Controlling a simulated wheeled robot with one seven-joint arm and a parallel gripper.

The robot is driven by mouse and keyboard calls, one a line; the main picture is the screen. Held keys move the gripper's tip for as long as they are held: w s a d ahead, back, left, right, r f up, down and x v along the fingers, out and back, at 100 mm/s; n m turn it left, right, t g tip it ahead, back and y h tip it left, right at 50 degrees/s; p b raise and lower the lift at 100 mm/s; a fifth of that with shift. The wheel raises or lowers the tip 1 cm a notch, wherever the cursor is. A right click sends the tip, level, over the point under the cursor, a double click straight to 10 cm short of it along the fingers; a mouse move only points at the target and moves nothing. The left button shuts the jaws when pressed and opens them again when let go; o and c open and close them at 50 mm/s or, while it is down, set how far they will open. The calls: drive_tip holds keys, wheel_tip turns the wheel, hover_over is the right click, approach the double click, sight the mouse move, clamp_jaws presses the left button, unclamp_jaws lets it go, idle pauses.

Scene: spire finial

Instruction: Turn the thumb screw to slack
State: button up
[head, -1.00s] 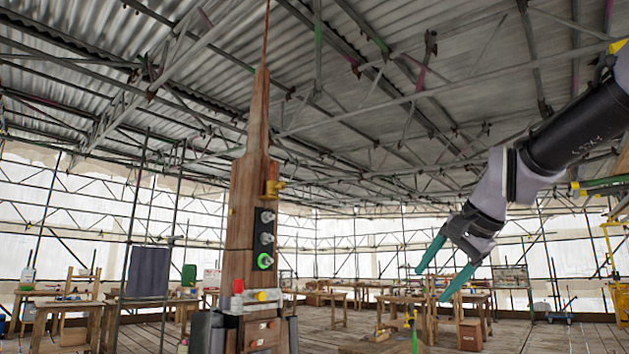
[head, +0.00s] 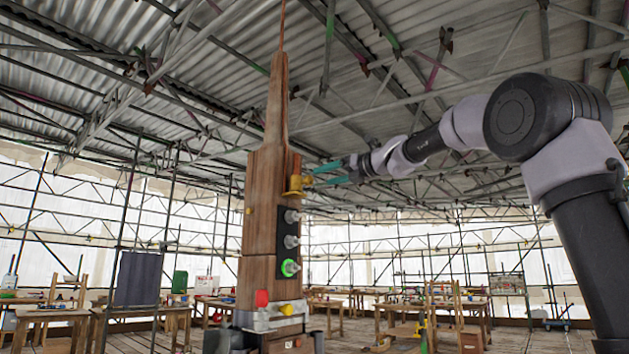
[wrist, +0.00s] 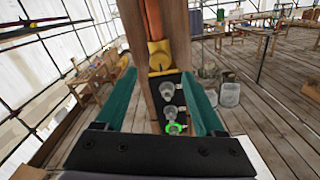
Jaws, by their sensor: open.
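A yellow brass fitting (head: 295,185), which looks like the thumb screw, sits on the right side of the tall wooden spire (head: 262,215). In the wrist view the fitting (wrist: 160,57) is ahead, at the foot of a copper-coloured strip, and its exact turn cannot be told. My gripper (head: 309,178) is open, its teal fingers pointing left at the fitting in the head view. In the wrist view my gripper's fingers (wrist: 158,73) stand left and right of the spire's face, with the fitting between them in the picture. I cannot tell whether they touch it.
Below the fitting, a black panel (head: 283,228) carries grey knobs and a green-ringed knob (head: 290,267). A red knob (head: 262,298) and a yellow knob (head: 287,309) sit lower.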

sight(311, 180)
drive_tip(key=x, duration=0.5)
drive_tip(key=shift+w+a, duration=0.1)
clamp_jaws()
